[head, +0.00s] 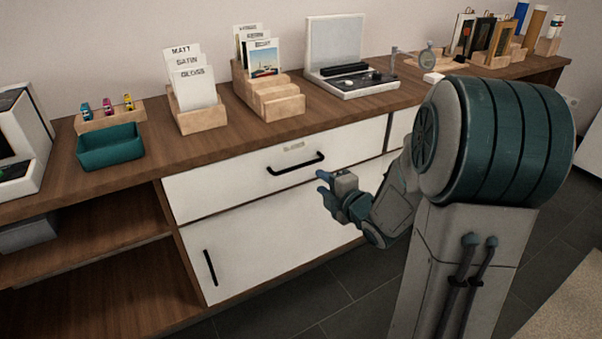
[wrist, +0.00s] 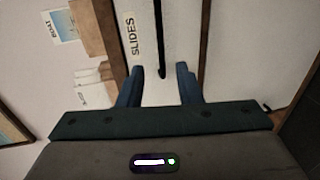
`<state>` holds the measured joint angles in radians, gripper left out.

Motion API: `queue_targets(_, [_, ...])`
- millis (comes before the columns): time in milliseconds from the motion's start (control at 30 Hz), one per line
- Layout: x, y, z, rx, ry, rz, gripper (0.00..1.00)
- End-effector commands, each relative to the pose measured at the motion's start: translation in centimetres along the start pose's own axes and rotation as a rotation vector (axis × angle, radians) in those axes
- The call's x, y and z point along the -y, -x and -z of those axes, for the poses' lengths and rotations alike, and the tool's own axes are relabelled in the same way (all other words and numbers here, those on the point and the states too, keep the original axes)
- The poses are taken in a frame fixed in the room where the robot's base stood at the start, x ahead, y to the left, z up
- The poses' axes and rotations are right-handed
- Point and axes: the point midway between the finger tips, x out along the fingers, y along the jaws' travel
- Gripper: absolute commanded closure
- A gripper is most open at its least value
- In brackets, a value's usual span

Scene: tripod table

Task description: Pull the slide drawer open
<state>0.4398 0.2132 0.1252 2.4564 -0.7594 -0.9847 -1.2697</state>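The slide drawer (head: 235,178) is a white front under the wooden counter, and it looks shut. Its label, reading SLIDES in the wrist view (wrist: 132,35), sits above a black bar handle (head: 296,163). My gripper (head: 322,182) is in front of the drawer, near the right end of the handle and slightly below it. In the wrist view my gripper (wrist: 160,68) has its two blue fingers apart. The handle (wrist: 161,40) shows in line with the gap between them, beyond the tips. I see no contact with it.
A white cabinet door (head: 265,250) with a vertical black handle is below the drawer. Open shelves (head: 90,240) are at the left. The counter (head: 220,140) carries a teal tray (head: 110,146), wooden card holders (head: 275,100) and a light box (head: 345,70). Dark floor tiles are clear in front.

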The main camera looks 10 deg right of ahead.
Motion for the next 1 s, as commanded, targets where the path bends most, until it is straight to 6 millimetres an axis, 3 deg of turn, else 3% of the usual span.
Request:
queue_targets(300, [0.3,-7.0,0.1,-0.003,-0.002,0.0,0.68])
queue_targets(500, [0.2,-10.2,0.1,-0.001,-0.003,0.001,0.68])
queue_targets(700, [0.1,-11.5,0.0,0.002,-0.003,0.002,0.68])
queue_targets(1000, [0.0,-11.6,0.0,0.001,-0.003,0.002,0.71])
